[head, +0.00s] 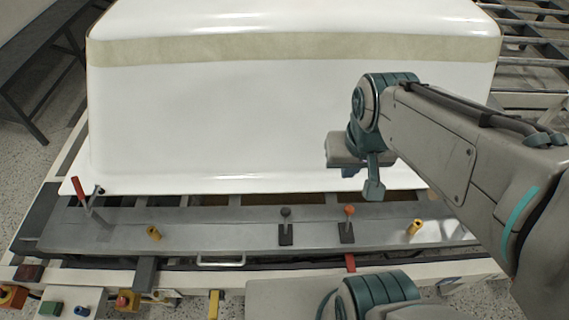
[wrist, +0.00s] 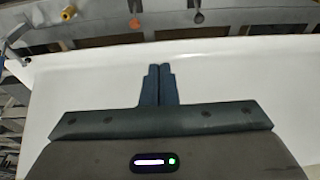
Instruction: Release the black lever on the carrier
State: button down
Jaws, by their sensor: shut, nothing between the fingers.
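The carrier (head: 110,240) is a grey metal bed in a white frame, under a white tub shell (head: 220,120). The black lever (head: 286,214), with a dark knob on a dark base plate, stands near the middle of its front strip. It also shows at the top of the wrist view (wrist: 135,22). My gripper (head: 374,192) hangs in front of the shell's lower right side, right of the black lever and apart from it. In the wrist view its fingers (wrist: 160,70) are together, empty, over the white shell.
An orange-knobbed lever (head: 349,212) stands just right of the black one. Yellow pegs (head: 153,233) (head: 414,227) flank them. A red-handled clamp (head: 79,188) is at the shell's left corner. Buttons (head: 128,301) line the front edge. A roller track (head: 535,40) lies at the back right.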

jog(key=w+a+f+m+g+b, duration=0.1)
jog(key=w+a+f+b, duration=0.25)
jog(key=f, duration=0.25)
jog(key=w+a+f+b, duration=0.2)
jog(key=w+f+b, duration=0.15)
jog(key=f, duration=0.25)
jog(key=m+b, duration=0.1)
jog(key=b, duration=0.2)
send_over(286, 218)
jog(key=w, duration=0.3)
notch_tip(286, 218, down, 9)
jog(key=shift+a+g+h, duration=0.15)
jog(key=shift+g+h, duration=0.25)
notch_tip(286, 218, down, 10)
jog(key=b, duration=0.1)
jog(key=shift+w+d, duration=0.35)
jog(key=shift+w, duration=0.1)
jog(key=shift+r+b, duration=0.1)
jog(key=shift+b, duration=0.25)
jog(key=shift+d, duration=0.1)
